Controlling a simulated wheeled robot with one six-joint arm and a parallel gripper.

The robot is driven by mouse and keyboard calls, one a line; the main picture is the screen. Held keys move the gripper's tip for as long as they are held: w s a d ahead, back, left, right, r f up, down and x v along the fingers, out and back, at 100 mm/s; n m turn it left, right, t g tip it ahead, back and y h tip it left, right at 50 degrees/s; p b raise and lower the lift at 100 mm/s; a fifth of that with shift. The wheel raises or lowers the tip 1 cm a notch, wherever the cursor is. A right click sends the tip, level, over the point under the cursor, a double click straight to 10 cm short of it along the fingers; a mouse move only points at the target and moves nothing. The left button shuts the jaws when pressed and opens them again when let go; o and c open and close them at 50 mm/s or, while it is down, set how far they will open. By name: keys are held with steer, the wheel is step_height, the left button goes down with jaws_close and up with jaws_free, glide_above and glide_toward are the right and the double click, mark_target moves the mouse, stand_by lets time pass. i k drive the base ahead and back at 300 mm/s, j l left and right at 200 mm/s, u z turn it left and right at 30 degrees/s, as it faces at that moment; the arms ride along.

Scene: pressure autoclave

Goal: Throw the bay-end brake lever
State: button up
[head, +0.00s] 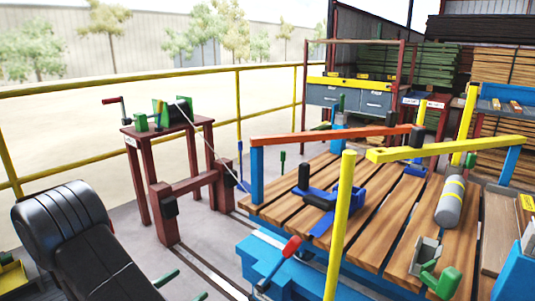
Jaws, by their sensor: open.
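A lever with a red grip (291,248) stands at the near end of the blue wagon frame (310,272). Its dark shaft slants down to the left to a dark pivot by the frame's edge. I take this to be the brake lever. My gripper (184,286) shows at the bottom, left of the lever, as two green fingers set apart and empty. My dark arm comes in from the lower left. The gripper is clear of the lever, with floor showing between them.
A yellow post (340,225) stands just right of the lever. A winch (172,113) with a red-handled crank sits on a brown stand, its cable running to the wagon. The plank deck (385,225) carries a grey cylinder (450,201). Yellow railing (185,73) lines the back left.

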mark_target(263, 285)
steer(key=i+j+u, duration=0.15)
steer(key=i+j, duration=0.3)
steer(key=i+j+u, duration=0.15)
steer(key=i+j, duration=0.25)
steer(key=i, duration=0.25)
steer(key=i+j+u, duration=0.1)
steer(key=i+u, duration=0.2)
steer(key=i+j+u, duration=0.1)
steer(key=u, duration=0.2)
steer(key=i+u, duration=0.2)
steer(key=u, duration=0.4)
steer(key=i+l+u, duration=0.1)
steer(key=u, duration=0.15)
steer(key=i, duration=0.25)
steer(key=k+j, duration=0.1)
steer(key=j+z, duration=0.05)
